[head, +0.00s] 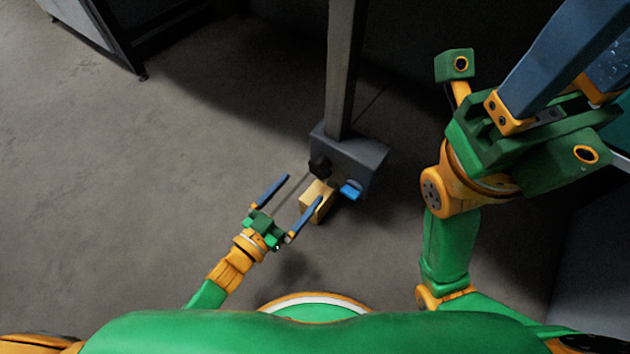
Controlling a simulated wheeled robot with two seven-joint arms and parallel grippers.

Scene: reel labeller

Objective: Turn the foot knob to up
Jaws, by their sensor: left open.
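A dark knob (319,167), which looks like the foot knob, sits on the left side of a grey box (350,155) at the base of a post. Its pointer and setting are too small to read. My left gripper (304,187) is open, its two blue fingers pointing toward the knob. The knob is just beyond the fingertips, and nothing shows between the fingers. I cannot tell the exact gap in depth. My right gripper (570,55) is raised large at the upper right, its fingertips cut off by the picture edge.
A tan block (318,198) is at the front of the box, close to my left gripper's right finger. A small blue part (351,190) sticks out beside it. A grey post (343,75) rises from the box. Floor to the left (120,210) is clear; a dark frame (110,30) stands at upper left.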

